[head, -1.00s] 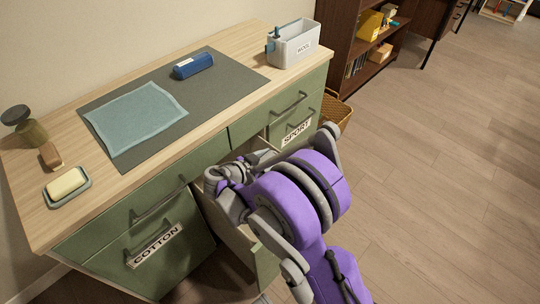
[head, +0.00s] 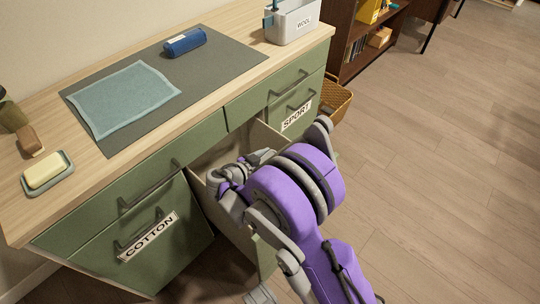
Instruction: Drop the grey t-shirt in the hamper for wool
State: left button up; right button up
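No grey t-shirt can be made out. My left gripper is not in view.
A grey mat (head: 235,66) on the desk bears a teal cloth (head: 122,97) and a blue case (head: 185,42). A soap dish (head: 66,184) and brush (head: 30,141) are at the left. A wicker basket (head: 338,103) stands beyond the desk. The floor at right is clear.

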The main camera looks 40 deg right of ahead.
jog(key=o, duration=1.5)
jog(key=shift+r+p, duration=2.65)
jog(key=shift+r, duration=1.4)
